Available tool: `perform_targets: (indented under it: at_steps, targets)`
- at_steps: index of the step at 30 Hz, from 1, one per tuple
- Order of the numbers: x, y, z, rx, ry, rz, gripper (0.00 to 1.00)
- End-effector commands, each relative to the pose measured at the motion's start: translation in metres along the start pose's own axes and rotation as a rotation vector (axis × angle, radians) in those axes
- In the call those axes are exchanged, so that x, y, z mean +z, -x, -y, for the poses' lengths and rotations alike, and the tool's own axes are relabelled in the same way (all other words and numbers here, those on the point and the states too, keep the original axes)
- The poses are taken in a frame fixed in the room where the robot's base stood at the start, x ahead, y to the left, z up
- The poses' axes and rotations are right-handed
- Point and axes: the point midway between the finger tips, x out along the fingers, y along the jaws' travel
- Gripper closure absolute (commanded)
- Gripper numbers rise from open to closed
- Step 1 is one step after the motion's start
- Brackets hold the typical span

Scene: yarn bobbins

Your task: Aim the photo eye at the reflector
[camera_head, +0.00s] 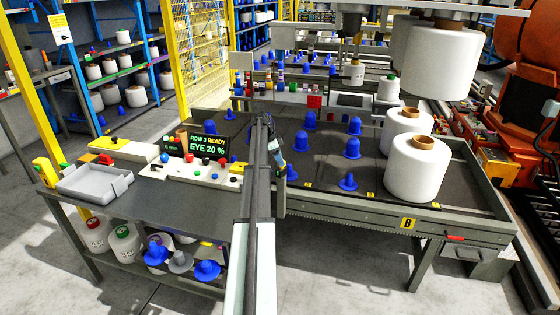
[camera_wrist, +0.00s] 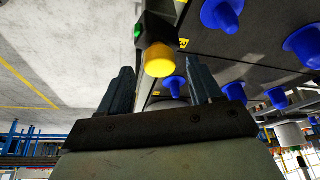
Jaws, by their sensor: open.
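The photo eye (camera_wrist: 146,28) shows in the wrist view as a dark box with a lit green lamp and a yellow round knob (camera_wrist: 158,60). My gripper (camera_wrist: 160,70) is open, with one finger on each side of the knob in that view. I cannot tell whether the fingers touch it. In the head view my gripper (camera_head: 277,158) is by the left edge of the bobbin table, and my arm hides much of that spot. I cannot make out the reflector for sure.
Blue cones (camera_head: 352,147) stand on the dark table (camera_head: 320,170). Large white bobbins (camera_head: 416,175) stand at its right, and another (camera_head: 440,60) hangs above. A grey tray (camera_head: 95,183) and a button panel (camera_head: 190,170) are on the left bench.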

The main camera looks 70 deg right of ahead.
Motion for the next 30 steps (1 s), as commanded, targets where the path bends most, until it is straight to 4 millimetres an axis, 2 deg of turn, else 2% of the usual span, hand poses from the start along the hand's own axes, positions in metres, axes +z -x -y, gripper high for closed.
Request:
perform_targets:
  at_steps: [6,15,30]
  targets:
    - [0.0004,-0.0133,0.0001,0.0,0.0,0.0,0.36]
    - [0.0004,-0.0145,0.0002,-0.001,0.0,0.0,0.36]
    - [0.0004,-0.0143,0.0001,0.0,0.001,0.0,0.83]
